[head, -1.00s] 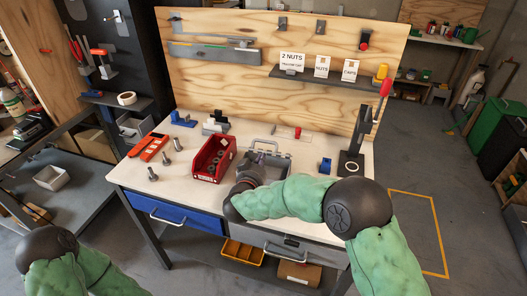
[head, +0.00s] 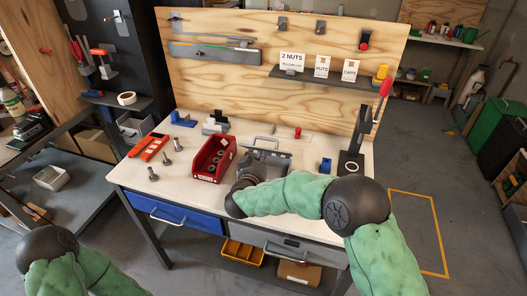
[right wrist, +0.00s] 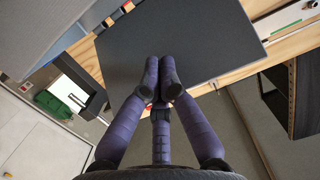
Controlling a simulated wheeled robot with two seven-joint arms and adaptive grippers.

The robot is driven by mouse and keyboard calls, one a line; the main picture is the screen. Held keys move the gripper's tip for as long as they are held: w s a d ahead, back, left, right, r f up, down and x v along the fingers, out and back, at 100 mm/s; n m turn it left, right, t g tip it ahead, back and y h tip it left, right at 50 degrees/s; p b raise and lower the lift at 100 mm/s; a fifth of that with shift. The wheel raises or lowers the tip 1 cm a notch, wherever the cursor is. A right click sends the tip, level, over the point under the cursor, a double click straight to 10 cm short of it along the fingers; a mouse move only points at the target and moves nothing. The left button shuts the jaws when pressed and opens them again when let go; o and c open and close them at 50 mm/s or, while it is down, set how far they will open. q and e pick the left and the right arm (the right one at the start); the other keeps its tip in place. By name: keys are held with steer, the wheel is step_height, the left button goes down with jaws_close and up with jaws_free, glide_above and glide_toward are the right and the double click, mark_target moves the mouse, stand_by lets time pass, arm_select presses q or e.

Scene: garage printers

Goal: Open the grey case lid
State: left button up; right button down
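The grey case stands on the bench; its raised grey lid (head: 272,154) shows in the head view with a handle (head: 265,139) at its upper edge. The lid looks tilted up; its exact angle is hard to read. My right gripper (head: 258,166) is at the front of the case, partly hidden by my own arm. In the right wrist view, its fingers (right wrist: 160,75) are drawn together in front of a large dark grey panel (right wrist: 185,42), likely the lid. I see nothing held between them; contact is unclear. My left gripper is out of view.
A red bin (head: 213,158) of metal parts stands just left of the case. The plywood backboard (head: 230,85) rises behind.

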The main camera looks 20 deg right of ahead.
steer(key=shift+r+p+x, duration=0.15)
steer(key=shift+r+x, duration=0.05)
steer(key=shift+x, duration=1.3)
steer(key=shift+r+p+x, duration=0.15)
steer(key=shift+r+x, duration=0.05)
steer(key=shift+x, duration=1.35)
steer(key=shift+r+p+x, duration=0.15)
steer(key=shift+r+x, duration=0.05)
steer(key=shift+x, duration=1.3)
stand_by(3.1)
